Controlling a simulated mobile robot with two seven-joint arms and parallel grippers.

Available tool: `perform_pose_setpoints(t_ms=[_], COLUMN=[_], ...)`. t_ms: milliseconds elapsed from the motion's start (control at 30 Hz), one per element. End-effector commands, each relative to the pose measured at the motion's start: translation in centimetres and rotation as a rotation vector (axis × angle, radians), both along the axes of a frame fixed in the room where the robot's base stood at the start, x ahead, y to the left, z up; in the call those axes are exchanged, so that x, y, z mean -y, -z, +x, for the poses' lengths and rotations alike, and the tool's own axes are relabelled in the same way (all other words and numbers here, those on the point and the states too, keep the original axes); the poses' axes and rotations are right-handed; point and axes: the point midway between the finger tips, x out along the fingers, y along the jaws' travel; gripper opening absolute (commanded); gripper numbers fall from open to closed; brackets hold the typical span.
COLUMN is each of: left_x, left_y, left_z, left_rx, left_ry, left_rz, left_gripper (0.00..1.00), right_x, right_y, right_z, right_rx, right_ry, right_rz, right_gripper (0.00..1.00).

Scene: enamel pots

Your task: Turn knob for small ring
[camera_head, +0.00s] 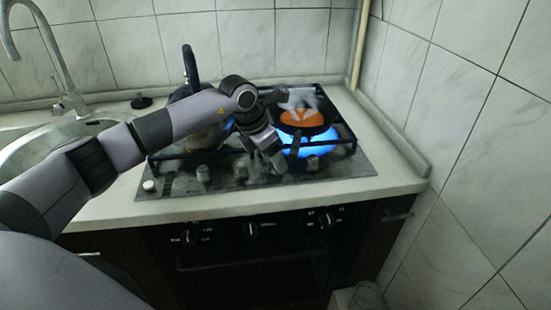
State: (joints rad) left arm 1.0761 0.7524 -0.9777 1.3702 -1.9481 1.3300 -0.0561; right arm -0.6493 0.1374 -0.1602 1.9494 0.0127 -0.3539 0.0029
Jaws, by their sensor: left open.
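The black gas hob (225,183) is set in the worktop, with a row of grey knobs along its front edge. One knob (203,174) stands left of my gripper and another (313,163) stands right of it. My left gripper (270,154) is open and points down at the front of the hob, over the knobs near its middle. It partly hides the knob under it, and I cannot tell whether it touches that knob. A blue flame (318,142) burns at the right side of the hob. My right gripper is not in view.
A kettle with a black handle (190,65) stands at the left, partly behind my arm. A sink and tap (62,70) are at the left. A tiled wall (445,90) bounds the right. Oven knobs (250,229) are below.

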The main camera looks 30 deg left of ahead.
Motion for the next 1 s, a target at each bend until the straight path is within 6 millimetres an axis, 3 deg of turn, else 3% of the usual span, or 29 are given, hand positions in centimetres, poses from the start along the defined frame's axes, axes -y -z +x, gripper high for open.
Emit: perform_pose_setpoints(t_ms=[200,467,633,1000], left_x=[0.4,0.4,0.4,0.3], left_y=[1.7,1.8,1.8,1.9], left_z=[0.6,0.7,0.6,0.7], left_rx=[0.0,0.001,0.001,0.001], left_ry=[0.0,0.001,0.001,0.045], left_rz=[-0.001,0.0,0.0,0.0], left_gripper=[0.61,0.61,0.07,0.07], right_x=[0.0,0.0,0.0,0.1], right_y=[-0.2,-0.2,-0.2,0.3], right_z=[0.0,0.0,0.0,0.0], right_rx=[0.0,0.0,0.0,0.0], right_ry=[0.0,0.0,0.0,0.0], right_rz=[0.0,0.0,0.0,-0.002], right_gripper=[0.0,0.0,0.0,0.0])
